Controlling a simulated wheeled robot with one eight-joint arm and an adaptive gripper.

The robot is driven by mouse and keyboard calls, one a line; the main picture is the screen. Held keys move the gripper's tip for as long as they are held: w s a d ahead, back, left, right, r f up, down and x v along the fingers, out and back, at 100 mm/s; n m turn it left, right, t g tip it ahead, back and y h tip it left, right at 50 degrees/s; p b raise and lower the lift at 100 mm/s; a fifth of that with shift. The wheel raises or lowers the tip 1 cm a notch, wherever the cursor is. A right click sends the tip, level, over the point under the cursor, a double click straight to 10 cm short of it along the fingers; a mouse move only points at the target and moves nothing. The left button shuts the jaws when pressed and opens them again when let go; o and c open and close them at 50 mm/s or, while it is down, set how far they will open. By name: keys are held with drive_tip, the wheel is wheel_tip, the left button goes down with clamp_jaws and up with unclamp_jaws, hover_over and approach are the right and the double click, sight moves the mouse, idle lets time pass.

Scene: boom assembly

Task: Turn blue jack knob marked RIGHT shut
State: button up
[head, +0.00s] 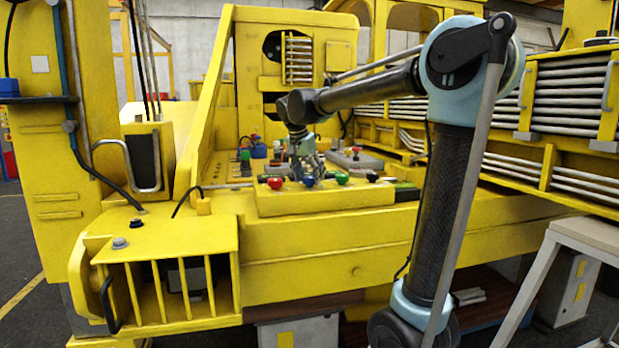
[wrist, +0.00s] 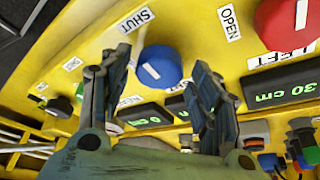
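The blue knob (wrist: 161,66) sits on the sloping yellow panel, with a short white line on its face. SHUT (wrist: 136,20) and OPEN (wrist: 229,22) labels stand on either side of it. A dark display (wrist: 145,115) reading 0 cm is below it. Labels by the knob are partly hidden by my fingers, so I cannot fully read its name. My gripper (wrist: 160,58) is open, its fingers apart on both sides of the knob; contact is not clear. In the head view, my gripper (head: 306,170) is just above the blue knob (head: 309,182).
A red knob (wrist: 288,24) with a LEFT label and a 30 cm display (wrist: 280,92) is at the right. A green knob (wrist: 79,91) shows at the left. In the head view, a green knob (head: 342,178) and red knob (head: 275,183) flank the blue one closely.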

drive_tip(key=shift+r, duration=0.1)
drive_tip(key=v, duration=1.1)
drive_tip(key=shift+s+r, duration=0.15)
drive_tip(key=shift+r, duration=0.15)
drive_tip(key=s+d+f+n+g, duration=0.1)
drive_tip(key=s+d+f, duration=0.5)
drive_tip(key=d+f, duration=0.15)
drive_tip(key=s+d+f+n, duration=0.2)
drive_tip(key=s+d+f, duration=0.45)
drive_tip(key=d, duration=0.25)
drive_tip(key=s+d+f+n+y, duration=0.1)
drive_tip(key=s+d+f, duration=0.2)
drive_tip(key=s+f, duration=0.4)
drive_tip(key=s+d+f+n+y, duration=0.1)
drive_tip(key=s+d+f, duration=0.3)
drive_tip(key=f, duration=1.2)
drive_tip(key=s+n, duration=0.1)
drive_tip(key=s, duration=0.3)
drive_tip(key=shift+s+d+g, duration=0.15)
drive_tip(key=shift+d+g, duration=0.15)
drive_tip(key=shift+d, duration=0.05)
